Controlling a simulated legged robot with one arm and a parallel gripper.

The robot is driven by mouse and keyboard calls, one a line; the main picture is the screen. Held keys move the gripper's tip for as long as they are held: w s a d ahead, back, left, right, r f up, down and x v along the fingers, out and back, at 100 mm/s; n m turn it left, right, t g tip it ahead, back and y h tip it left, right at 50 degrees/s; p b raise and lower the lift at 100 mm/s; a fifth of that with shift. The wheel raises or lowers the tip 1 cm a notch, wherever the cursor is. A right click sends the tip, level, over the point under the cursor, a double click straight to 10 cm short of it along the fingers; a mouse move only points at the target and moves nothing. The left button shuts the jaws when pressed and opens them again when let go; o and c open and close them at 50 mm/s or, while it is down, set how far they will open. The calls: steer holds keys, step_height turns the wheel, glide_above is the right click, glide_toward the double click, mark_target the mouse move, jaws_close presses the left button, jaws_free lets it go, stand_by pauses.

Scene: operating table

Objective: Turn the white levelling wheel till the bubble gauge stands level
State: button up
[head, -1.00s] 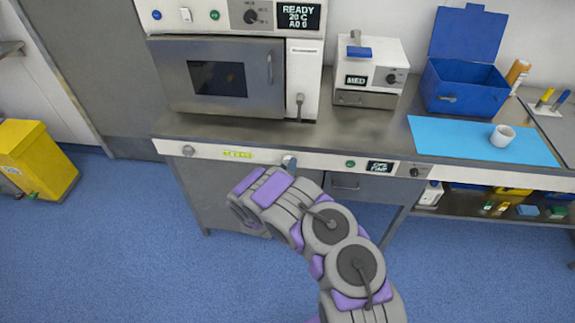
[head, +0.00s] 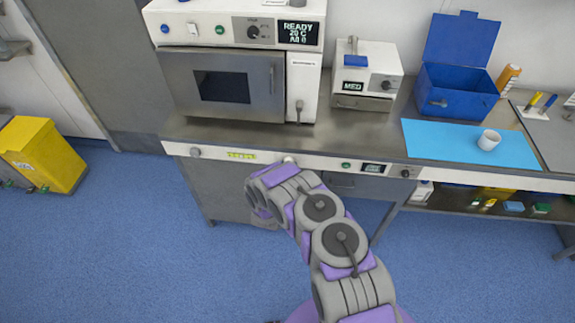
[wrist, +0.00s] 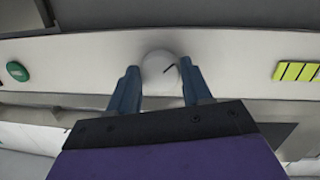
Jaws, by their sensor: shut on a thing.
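The white levelling wheel (wrist: 160,70) is on the bench's front panel, with a short dark mark on its face. It also shows as a small pale knob just above my arm in the head view (head: 289,160). My gripper (wrist: 159,82) has its two blue fingers on either side of the wheel and is shut on it. In the head view my own arm hides the fingers. The yellow-green bubble gauge (head: 242,156) sits left of the wheel there. It also shows at the right edge of the wrist view (wrist: 297,71), with dark lines across it; I cannot make out the bubble.
A green button (head: 346,164), a small display (head: 373,168) and a dark knob (head: 405,173) are on the same panel. Another pale knob (head: 195,153) is at its left. An oven (head: 228,82) stands above on the bench. The floor in front is clear.

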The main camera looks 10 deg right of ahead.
steer(key=shift+a+f, duration=0.1)
stand_by(0.3)
steer(key=o, duration=1.1)
steer(key=shift+c, duration=0.2)
steer(key=p+v, duration=0.3)
steer(key=v, duration=1.4)
steer(key=shift+a, duration=0.15)
steer(key=shift+s, duration=0.1)
